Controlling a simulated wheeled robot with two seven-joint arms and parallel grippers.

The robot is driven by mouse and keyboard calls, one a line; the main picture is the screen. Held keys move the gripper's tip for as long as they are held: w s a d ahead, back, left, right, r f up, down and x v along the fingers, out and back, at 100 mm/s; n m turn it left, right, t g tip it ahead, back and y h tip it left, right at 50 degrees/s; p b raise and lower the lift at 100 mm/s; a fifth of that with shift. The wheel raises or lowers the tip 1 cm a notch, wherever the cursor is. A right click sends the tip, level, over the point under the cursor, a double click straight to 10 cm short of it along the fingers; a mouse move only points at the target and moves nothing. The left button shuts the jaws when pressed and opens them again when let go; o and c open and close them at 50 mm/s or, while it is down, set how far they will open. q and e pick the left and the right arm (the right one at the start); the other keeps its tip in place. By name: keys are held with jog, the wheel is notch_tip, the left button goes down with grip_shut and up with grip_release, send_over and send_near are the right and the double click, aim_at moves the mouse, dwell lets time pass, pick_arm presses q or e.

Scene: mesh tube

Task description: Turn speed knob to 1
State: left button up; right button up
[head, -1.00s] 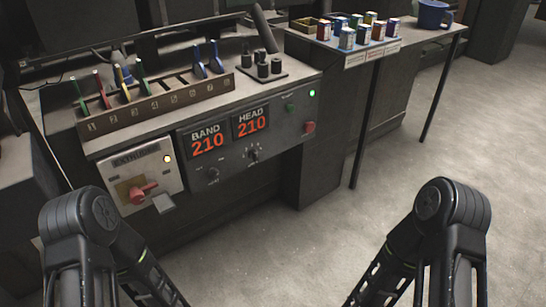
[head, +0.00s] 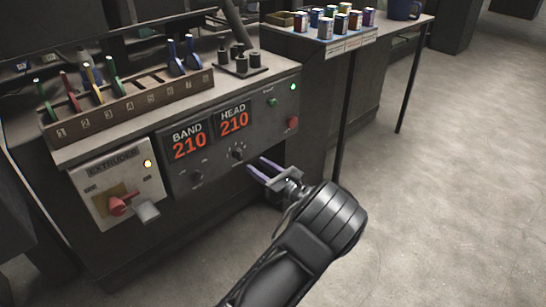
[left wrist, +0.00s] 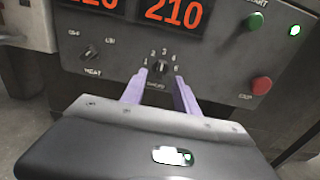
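The speed knob (head: 238,153) is a small dark knob on the grey control panel (head: 285,88), below the HEAD display. In the left wrist view the knob (left wrist: 162,68) has a ring of small numbers around it; which one it points to is too small to tell. My left gripper (head: 257,164) is open and empty, just below and to the right of the knob in the head view. In the left wrist view its two purple fingers (left wrist: 161,77) point at the panel, one to each side of the knob's lower part. Contact cannot be told. My right gripper is out of view.
The heat knob (head: 196,177) is to the left, and the extruder box (head: 122,180) with a red handle is beyond it. A green button (head: 272,103) and a red button (head: 292,122) are to the right. Open floor (head: 450,200) lies at right.

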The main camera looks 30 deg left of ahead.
aim_at(241, 152)
pick_arm(q)
jog(key=shift+w+d+r, duration=0.15)
jog(key=shift+w+r, duration=0.05)
jog(key=shift+r, duration=0.05)
jog(key=b+x, duration=0.1)
jog(key=x, duration=0.7)
grip_shut()
dwell(0.5)
